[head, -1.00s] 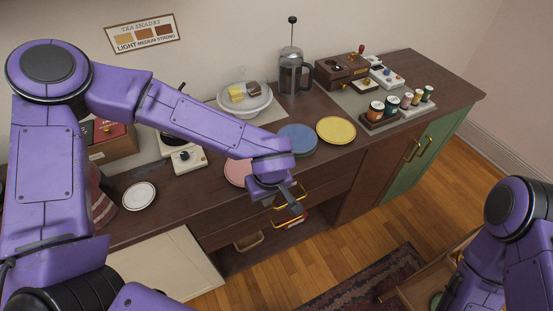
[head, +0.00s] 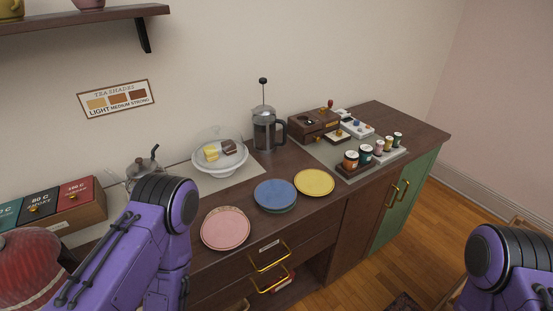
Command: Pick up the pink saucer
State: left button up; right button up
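The pink saucer (head: 225,229) lies flat on the dark wooden counter, near its front edge, left of the blue saucer (head: 274,194). It is fully visible and nothing touches it from above. My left arm reaches up from the bottom left, beside the pink saucer, but its gripper is outside the view. My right arm shows only at the bottom right corner, and its gripper is also outside the view.
The blue saucer rests on a green one, with a yellow saucer (head: 314,182) to the right. Behind stand a cake stand (head: 220,158) and a French press (head: 265,131). A kettle (head: 145,168) is at the left. Drawers with brass handles (head: 269,257) are below.

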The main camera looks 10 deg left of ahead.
aim_at(226, 230)
jog(key=u, duration=2.35)
jog(key=k, duration=1.1)
jog(key=z, duration=1.5)
jog(key=i, duration=0.5)
jog(key=u, duration=0.1)
